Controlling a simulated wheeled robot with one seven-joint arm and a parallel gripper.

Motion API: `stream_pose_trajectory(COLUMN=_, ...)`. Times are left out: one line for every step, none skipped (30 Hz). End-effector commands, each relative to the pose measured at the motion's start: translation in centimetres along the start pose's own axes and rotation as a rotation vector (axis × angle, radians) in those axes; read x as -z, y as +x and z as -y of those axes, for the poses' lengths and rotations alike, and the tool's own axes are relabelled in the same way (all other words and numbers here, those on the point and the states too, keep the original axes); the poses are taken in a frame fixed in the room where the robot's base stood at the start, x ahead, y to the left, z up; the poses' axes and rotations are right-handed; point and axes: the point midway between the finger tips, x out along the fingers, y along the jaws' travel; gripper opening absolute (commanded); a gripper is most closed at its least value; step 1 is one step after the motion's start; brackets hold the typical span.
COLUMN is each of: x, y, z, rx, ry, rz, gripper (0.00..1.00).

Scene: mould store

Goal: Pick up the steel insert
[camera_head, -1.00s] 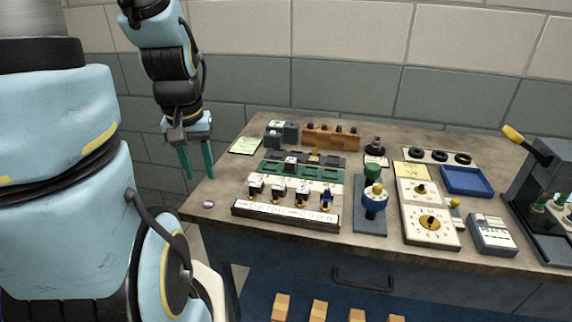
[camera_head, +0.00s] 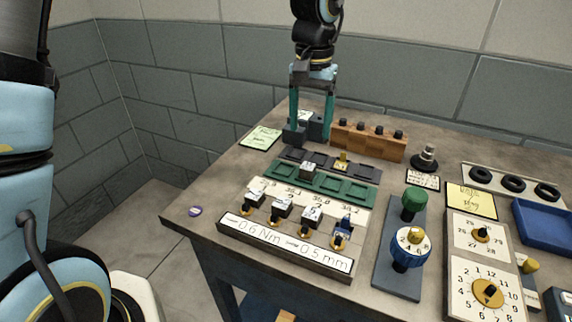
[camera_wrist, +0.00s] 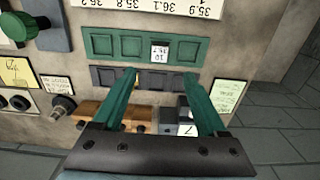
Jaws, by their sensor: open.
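A small grey block with a white top label (camera_head: 308,170) sits in a slot of the green tray (camera_head: 361,191). It looks like the steel insert, though its material is hard to tell. In the wrist view this block (camera_wrist: 160,50) shows a label reading about 10 and 35.7, in the green tray (camera_wrist: 102,45). My gripper (camera_head: 311,130) is open and empty, fingers pointing down above the back of the bench, behind the green tray. In the wrist view my gripper (camera_wrist: 160,78) has its fingertips spread over the dark tray (camera_wrist: 104,78), with the labelled block just ahead between them.
Dark grey blocks (camera_head: 295,134) stand near the fingers, next to a wooden rack (camera_head: 368,143) with dark knobs. A front rack (camera_head: 285,242) holds several small blocks. A green-and-blue knob stand (camera_head: 397,270) stands to the right. The bench's left front corner is mostly clear.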

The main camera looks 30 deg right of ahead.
Motion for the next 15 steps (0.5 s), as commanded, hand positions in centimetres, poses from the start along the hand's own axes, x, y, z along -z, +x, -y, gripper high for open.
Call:
stream_pose_trajectory(x=0.1, y=0.3, z=-0.4, rx=-0.001, ry=0.008, rz=0.003, gripper=0.75)
stream_pose_trajectory(x=0.1, y=0.5, z=-0.5, rx=-0.001, ry=0.009, rz=0.003, gripper=0.75)
stream_pose_trajectory(x=0.1, y=0.9, z=-0.6, rx=-0.001, ry=0.009, rz=0.004, gripper=0.75)
stream_pose_trajectory(x=0.1, y=1.4, z=-0.6, rx=-0.001, ry=0.009, rz=0.006, gripper=0.75)
stream_pose_trajectory(x=0.1, y=1.9, z=-0.6, rx=-0.001, ry=0.009, rz=0.006, gripper=0.75)
stream_pose_trajectory(x=0.1, y=2.5, z=-0.6, rx=-0.001, ry=0.009, rz=0.005, gripper=0.75)
stream_pose_trajectory(x=0.0, y=3.0, z=-0.6, rx=-0.002, ry=0.009, rz=0.006, gripper=0.75)
stream_pose_trajectory(x=0.1, y=3.5, z=-0.6, rx=-0.002, ry=0.009, rz=0.005, gripper=0.75)
stream_pose_trajectory(x=0.1, y=4.0, z=-0.5, rx=0.000, ry=0.008, rz=0.005, gripper=0.75)
stream_pose_trajectory(x=0.1, y=4.4, z=-0.5, rx=-0.001, ry=0.008, rz=0.004, gripper=0.75)
stream_pose_trajectory(x=0.1, y=4.7, z=-0.5, rx=-0.001, ry=0.008, rz=0.004, gripper=0.75)
stream_pose_trajectory(x=0.1, y=5.0, z=-0.5, rx=-0.001, ry=0.008, rz=0.003, gripper=0.75)
stream_pose_trajectory(x=0.1, y=5.2, z=-0.5, rx=-0.001, ry=0.007, rz=0.002, gripper=0.75)
stream_pose_trajectory(x=0.2, y=5.4, z=-0.5, rx=-0.001, ry=0.007, rz=0.001, gripper=0.75)
stream_pose_trajectory(x=0.2, y=5.6, z=-0.5, rx=-0.001, ry=0.007, rz=0.001, gripper=0.75)
